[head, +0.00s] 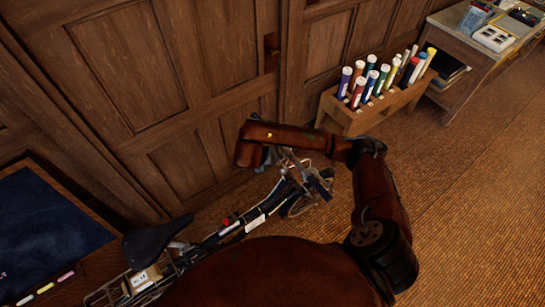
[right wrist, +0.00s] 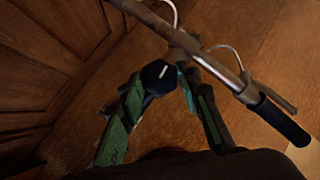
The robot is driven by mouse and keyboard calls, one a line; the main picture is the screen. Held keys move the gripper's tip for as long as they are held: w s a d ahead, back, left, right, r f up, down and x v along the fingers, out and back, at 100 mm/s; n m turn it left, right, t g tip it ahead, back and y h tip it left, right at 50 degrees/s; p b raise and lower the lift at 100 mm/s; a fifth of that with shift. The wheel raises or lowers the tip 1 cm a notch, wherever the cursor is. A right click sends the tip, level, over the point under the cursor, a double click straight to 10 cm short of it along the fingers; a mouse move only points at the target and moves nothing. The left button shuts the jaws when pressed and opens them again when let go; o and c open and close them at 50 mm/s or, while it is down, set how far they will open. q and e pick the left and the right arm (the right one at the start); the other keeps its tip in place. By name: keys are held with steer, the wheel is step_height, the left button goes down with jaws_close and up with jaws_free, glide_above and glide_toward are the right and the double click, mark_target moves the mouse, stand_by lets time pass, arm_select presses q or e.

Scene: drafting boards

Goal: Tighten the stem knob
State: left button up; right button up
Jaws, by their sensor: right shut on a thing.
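The stem knob (right wrist: 159,76) is dark with a white line on its top and sits at the bicycle's stem, by the handlebar (right wrist: 225,75), in the right wrist view. My right gripper (right wrist: 162,84) has one green-patterned finger on each side of the knob and is shut on it. In the head view the bicycle (head: 232,228) stands along the wooden wall, its front end under my right forearm. That forearm mostly hides the right gripper and the knob there. My left gripper is in neither view.
The panelled wooden wall (head: 120,60) is close behind the bicycle. A wooden rack (head: 350,122) of coloured tubes stands to the right, with a desk (head: 462,45) beyond. A dark board (head: 45,235) lies at left. The floor (head: 470,200) at right is clear.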

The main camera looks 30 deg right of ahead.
steer(key=shift+w+r+m, duration=0.15)
steer(key=shift+m, duration=0.55)
steer(key=o, duration=1.2)
steer(key=shift+c, duration=0.2)
steer(key=shift+a+r, duration=0.5)
steer(key=shift+r, duration=0.05)
steer(key=v, duration=1)
steer(key=shift+s, duration=0.2)
steer(key=shift+a+r, duration=0.1)
